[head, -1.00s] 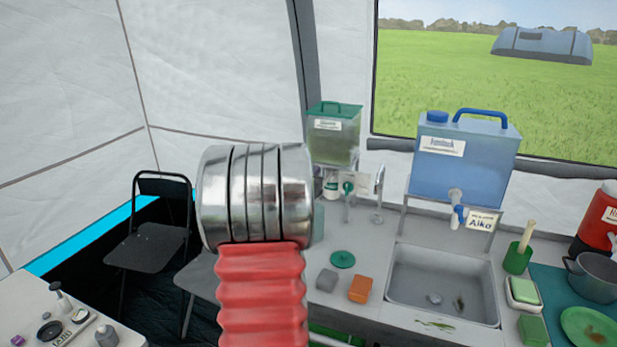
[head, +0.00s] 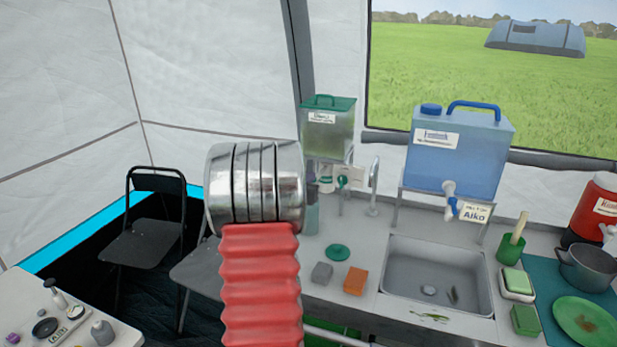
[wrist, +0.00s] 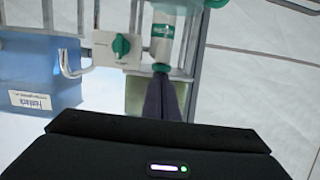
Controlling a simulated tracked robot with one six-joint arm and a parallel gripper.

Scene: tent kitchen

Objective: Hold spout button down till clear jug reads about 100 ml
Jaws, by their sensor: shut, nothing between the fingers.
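My gripper (wrist: 164,82) is shut and empty; its dark fingers show in the wrist view, and my arm hides it in the head view. The wrist picture is upside down. The fingertips point at a white bottle with a green label (wrist: 163,35), which they overlap in the picture; I cannot tell whether they touch. A green knob on a white plate (wrist: 121,46) is to their left. The green-lidded tank (head: 330,130) has a green tap (head: 342,182). The blue tank (head: 455,150) has a white and blue spout (head: 450,203). I cannot make out the clear jug.
A metal faucet (head: 373,180) stands between the tanks. The sink (head: 435,255) is below the blue tank. A grey block (head: 321,273), an orange sponge (head: 355,281) and a green disc (head: 338,252) lie on the counter. A black chair (head: 152,240) stands at the left.

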